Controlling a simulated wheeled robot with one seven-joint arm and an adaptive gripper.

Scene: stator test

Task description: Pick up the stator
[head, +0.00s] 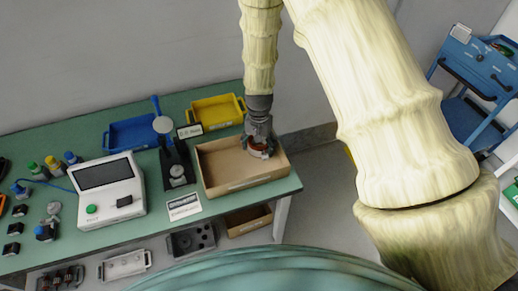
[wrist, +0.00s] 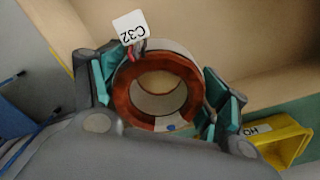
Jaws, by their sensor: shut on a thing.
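The stator (wrist: 128,102) is a ring with copper-coloured windings, a pale outer body and a white tag marked C32 (wrist: 131,29). My gripper (wrist: 160,95) is shut on it, with a teal finger pad on each side of the ring. In the head view my gripper (head: 260,138) points down inside the cardboard box (head: 215,172) at the right end of the bench, with the stator (head: 258,151) showing reddish between its fingers. I cannot tell whether the stator touches the box floor.
A yellow bin (head: 215,111) and a blue bin (head: 130,134) stand behind the box. A black test stand (head: 177,165) is just left of the box, with a white instrument (head: 107,190) further left. A blue cart (head: 470,65) stands at the right.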

